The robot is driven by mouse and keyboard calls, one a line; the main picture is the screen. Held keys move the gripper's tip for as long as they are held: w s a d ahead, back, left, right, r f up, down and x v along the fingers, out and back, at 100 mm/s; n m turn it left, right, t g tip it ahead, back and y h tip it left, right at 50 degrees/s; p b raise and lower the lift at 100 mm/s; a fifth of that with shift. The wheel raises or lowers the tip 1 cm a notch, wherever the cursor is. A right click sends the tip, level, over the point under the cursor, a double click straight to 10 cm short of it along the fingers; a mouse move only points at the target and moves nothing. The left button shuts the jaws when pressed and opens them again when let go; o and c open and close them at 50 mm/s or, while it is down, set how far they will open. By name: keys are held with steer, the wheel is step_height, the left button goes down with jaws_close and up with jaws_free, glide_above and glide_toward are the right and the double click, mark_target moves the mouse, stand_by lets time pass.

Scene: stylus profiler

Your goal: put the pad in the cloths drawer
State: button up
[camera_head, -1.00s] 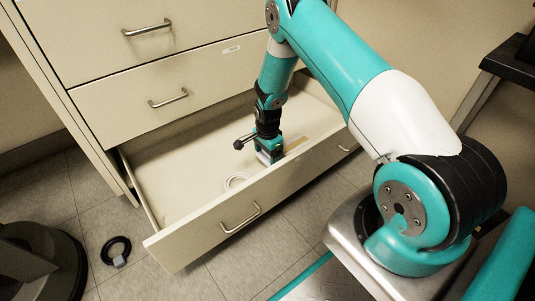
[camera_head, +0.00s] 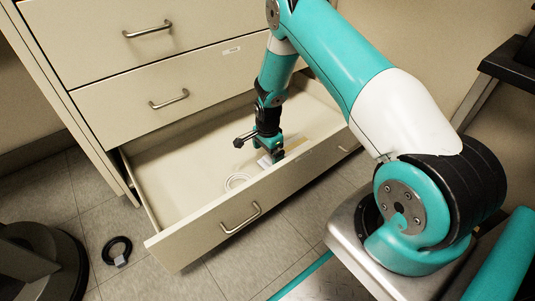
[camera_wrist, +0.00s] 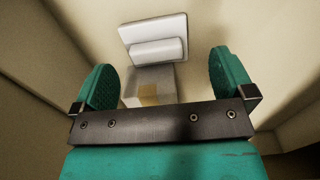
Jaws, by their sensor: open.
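The bottom drawer (camera_head: 205,222) is pulled open; I cannot read whether it is the cloths drawer. My gripper (camera_head: 274,156) reaches down into it, near its front wall. In the wrist view the two teal fingers (camera_wrist: 165,75) are spread wide with nothing clamped between them. A white slab with a raised bar (camera_wrist: 155,38), which looks like the pad, lies on the drawer floor just beyond the fingertips. A greyish block with a tan patch (camera_wrist: 149,88) lies between the fingers, partly hidden by the gripper. A pale piece shows beside the gripper in the head view (camera_head: 264,161).
A white coil (camera_head: 237,181) lies in the drawer, left of my gripper. A tan strip (camera_head: 298,143) lies to the right. The drawer's left part is clear. Closed drawers (camera_head: 150,95) stand above.

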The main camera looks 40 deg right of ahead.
mark_target(267, 159)
step_height(267, 159, up, 11)
steer(key=p, duration=0.6)
steer(key=s+a+r+n+y, duration=0.1)
steer(key=s+a+r+n, duration=0.2)
steer(key=a+r+n, duration=0.65)
steer(key=s+a+r+n+y, duration=0.15)
steer(key=s+a+r, duration=0.35)
steer(key=r, duration=0.9)
steer(key=s+a+r+n, duration=0.3)
steer(key=s+n, duration=0.1)
steer(key=s, duration=0.2)
steer(key=s+a+r+n+y, duration=0.1)
steer(key=s+a+r+n, duration=0.2)
steer(key=s, duration=0.4)
steer(key=s+a+r+n, duration=0.3)
steer(key=s+r+n, duration=0.1)
steer(key=s+n, duration=0.2)
steer(key=shift+s+r+n+y, duration=0.25)
steer(key=shift+s+n+y, duration=0.1)
steer(key=shift+s+n, duration=0.1)
